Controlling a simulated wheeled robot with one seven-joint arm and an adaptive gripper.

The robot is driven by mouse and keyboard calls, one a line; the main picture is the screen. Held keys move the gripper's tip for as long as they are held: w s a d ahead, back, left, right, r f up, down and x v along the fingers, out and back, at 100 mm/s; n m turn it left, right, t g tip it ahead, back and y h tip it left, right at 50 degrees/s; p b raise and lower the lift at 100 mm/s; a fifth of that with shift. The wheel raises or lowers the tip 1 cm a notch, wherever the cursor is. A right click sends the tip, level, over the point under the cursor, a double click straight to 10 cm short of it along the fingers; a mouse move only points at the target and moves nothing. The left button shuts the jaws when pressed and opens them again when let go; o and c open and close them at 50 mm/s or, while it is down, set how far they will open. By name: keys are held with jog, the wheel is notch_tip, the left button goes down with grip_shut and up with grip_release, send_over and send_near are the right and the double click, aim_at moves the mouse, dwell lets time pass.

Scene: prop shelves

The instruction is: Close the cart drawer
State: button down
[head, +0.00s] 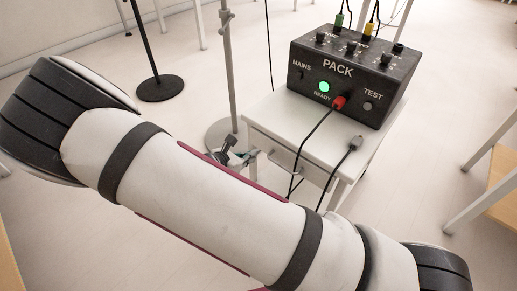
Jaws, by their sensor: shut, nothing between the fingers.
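The cart (373,152) is a small white stand with a black box on top. Its drawer (300,172) faces the lower left and has a thin metal handle (279,164). My arm crosses the foreground and hides the lower part of the cart. How far the drawer stands out cannot be told. My gripper (251,156) shows small behind my arm, just left of the drawer front near the handle. It is shut and empty. Whether it touches the drawer cannot be told.
The black PACK box (342,83) has a lit green lamp and a red plug. A black cable (306,148) hangs over the drawer front, and a loose grey plug (355,143) lies on the cart top. A pole stand (229,75) rises behind my gripper. Shelves (497,170) stand right.

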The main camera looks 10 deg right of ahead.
jog(key=p+v, duration=0.1)
jog(key=v, duration=0.3)
jog(key=shift+a+r, duration=0.15)
jog(key=c, duration=2.2)
grip_release()
jog(key=shift+s+a+r, duration=0.1)
jog(key=shift+s+a, duration=0.1)
jog(key=shift+c, duration=0.2)
jog(key=shift+o, duration=1.4)
jog(key=shift+s, duration=0.2)
jog(key=n+t+h+b, duration=0.2)
jog(key=n+h+b, duration=0.1)
jog(key=n, duration=1.5)
send_near(282, 166)
jog(key=b+x, duration=0.4)
jog(key=x, duration=0.6)
jog(key=shift+w+d+f, duration=0.1)
jog(key=shift+w+f, duration=0.1)
jog(key=shift+f, duration=0.05)
grip_shut()
